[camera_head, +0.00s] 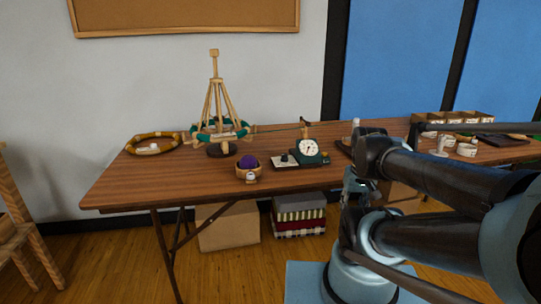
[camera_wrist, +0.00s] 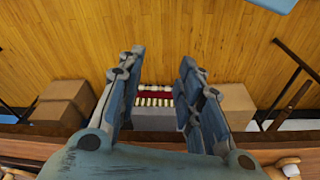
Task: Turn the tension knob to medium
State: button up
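A small green device with a round white dial (camera_head: 308,147) stands on the table. Beside it on the left is a pale plate with a dark knob (camera_head: 284,158), which looks like the tension knob. Its marks and setting are too small to read. My gripper (camera_wrist: 160,60) shows in the wrist view with its two fingers wide apart and nothing between them. It points down past the table edge, over the floor and boxes. In the head view my arm reaches up at the right of the device, apart from the knob. The knob is not visible in the wrist view.
The wooden table (camera_head: 130,187) also bears a wooden yarn swift (camera_head: 215,100), a bowl with a purple ball (camera_head: 248,165) and a ring (camera_head: 153,144) at the left. Sorting boxes (camera_head: 455,120) stand at the back right. Cardboard boxes (camera_head: 228,228) and folded cloths (camera_head: 299,215) lie underneath.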

jog(key=shift+a, duration=0.25)
jog(key=shift+o, duration=0.6)
jog(key=shift+o, duration=0.8)
jog(key=shift+s+r, duration=0.2)
jog(key=shift+s, duration=0.05)
notch_tip(320, 180, up, 22)
jog(key=f+m+g, duration=0.1)
jog(key=m+g, duration=0.1)
jog(key=m, duration=0.4)
send_over(285, 157)
jog(key=w, duration=0.2)
jog(key=f, duration=1.6)
jog(key=shift+s+a+f, duration=0.1)
jog(key=shift+s+f, duration=0.2)
jog(key=shift+f, duration=0.05)
jog(key=shift+c, duration=0.4)
